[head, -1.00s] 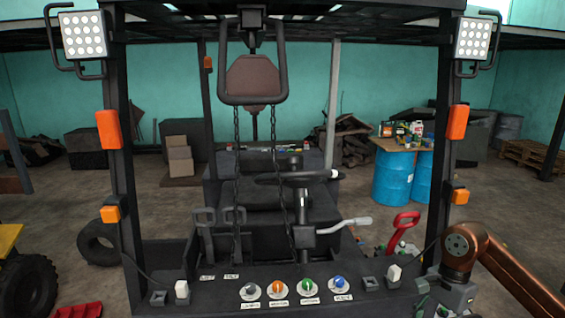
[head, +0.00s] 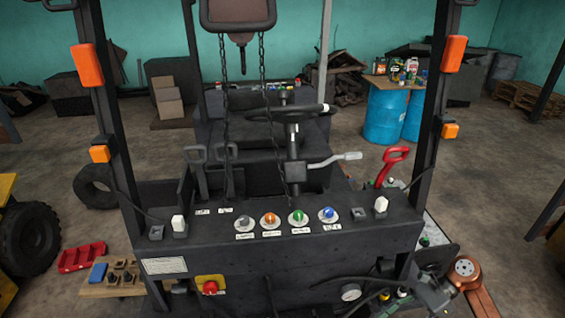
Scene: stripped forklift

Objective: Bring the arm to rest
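My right arm shows at the lower right in the head view as a copper-coloured joint and link. My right gripper (head: 432,294) is a small grey shape just left of that joint, beside the right end of the forklift's dark front panel (head: 270,262). It is small and mixed with dark hoses, so I cannot tell whether its fingers are open or shut. I see nothing clearly held in it. My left arm and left gripper are not in view.
The panel carries several coloured knobs (head: 298,216) and a red emergency button (head: 210,287). A red lever (head: 391,164) and a pressure gauge (head: 350,293) are near my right arm. A red tray (head: 82,257) lies at left. Open floor (head: 490,200) is at right.

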